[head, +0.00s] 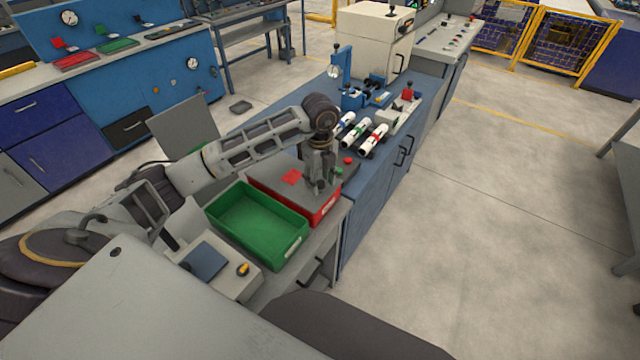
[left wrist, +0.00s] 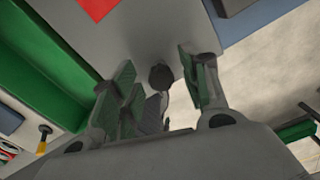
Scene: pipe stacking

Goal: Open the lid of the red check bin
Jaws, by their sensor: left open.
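The red check bin (head: 325,210) stands on the bench. Its grey lid (head: 269,173), with a red square on it, lies shut over it. My left gripper (head: 318,188) points down over the lid's right part. In the left wrist view, my left gripper (left wrist: 155,72) is open, with green pads on either side of a small dark knob (left wrist: 160,77) on the grey lid (left wrist: 140,38). I cannot tell whether a pad touches the knob. In the head view the gripper hides the knob. My right gripper is not in view.
An open, empty green bin (head: 255,226) stands beside the red bin. A grey panel (head: 183,126) stands upright behind it. White pipes (head: 373,138) lie on the blue bench beyond. The floor at right is clear.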

